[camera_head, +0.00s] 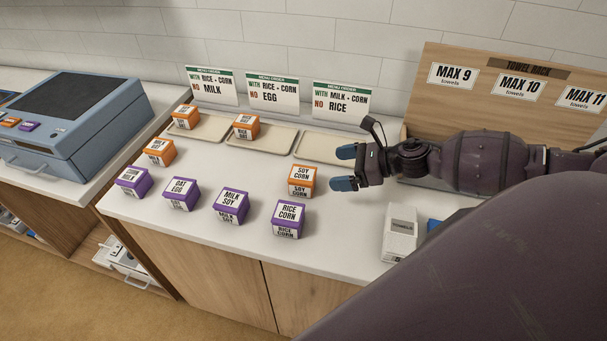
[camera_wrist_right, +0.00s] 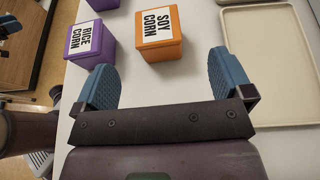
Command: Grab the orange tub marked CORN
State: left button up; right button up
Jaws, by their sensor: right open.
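An orange tub with a white label reading SOY CORN (camera_head: 301,181) stands on the white counter, just left of my right gripper. It also shows in the right wrist view (camera_wrist_right: 174,50), ahead of the fingers and apart from them. My right gripper (camera_head: 345,168) is open and empty, its blue fingertips pointing left towards this tub. Other orange tubs stand further left: one on the left tray (camera_head: 184,117), one on the middle tray (camera_head: 246,127) and one on the bare counter (camera_head: 159,152). Their labels are too small to read surely. My left gripper is not in view.
Several purple tubs line the front, including RICE CORN (camera_head: 288,219) close to the orange tub. An empty tray (camera_head: 318,149) lies behind my right gripper. A white towel box (camera_head: 400,235) stands front right; a wooden towel rack (camera_head: 430,95) is behind my arm.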

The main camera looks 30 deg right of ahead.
aim_at(308, 175)
jog(key=x, duration=0.4)
jog(key=shift+a+p, duration=0.1)
jog(key=shift+p, duration=0.2)
jog(key=shift+s+f+p+x, duration=0.15)
jog(key=shift+p+x, duration=0.25)
jog(key=shift+x, duration=1.15)
jog(key=shift+s+f+p+x, duration=0.15)
jog(key=shift+p+x, duration=0.2)
jog(key=shift+x, duration=1.2)
jog(key=shift+a, duration=0.1)
jog(key=shift+c, duration=0.2)
jog(key=c, duration=1.1)
